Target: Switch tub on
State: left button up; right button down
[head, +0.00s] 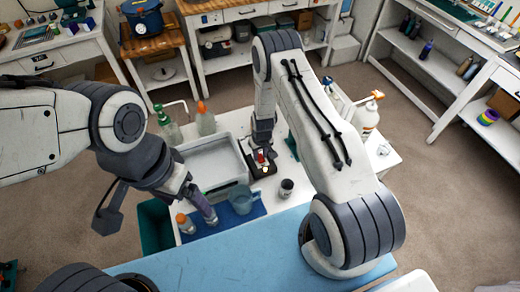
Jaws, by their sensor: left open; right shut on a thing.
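The pale grey rectangular tub (193,193) stands on the white worktop, open at the top. A small dark box with a red and white switch part (262,157) sits at the tub's right side. My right gripper (263,146) points down at this box, shut on what looks like the red switch part; the fingertips are small and partly hidden.
A blue mat (222,218) holds a blue cup (240,199) and an orange-capped bottle (186,223). A dark jar (286,188) stands right of it. Bottles (206,119) stand behind the tub. A green bin (155,226) is at left.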

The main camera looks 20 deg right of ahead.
aim_at(261, 160)
jog(key=shift+w, duration=0.15)
jog(key=c, duration=0.6)
grip_release()
jog(key=shift+r, duration=0.15)
notch_tip(261, 160, up, 10)
jog(key=s+b, duration=0.1)
jog(key=b, duration=0.2)
jog(key=shift+s+b, duration=0.15)
jog(key=shift+b, duration=0.2)
jog(key=shift+r, duration=0.1)
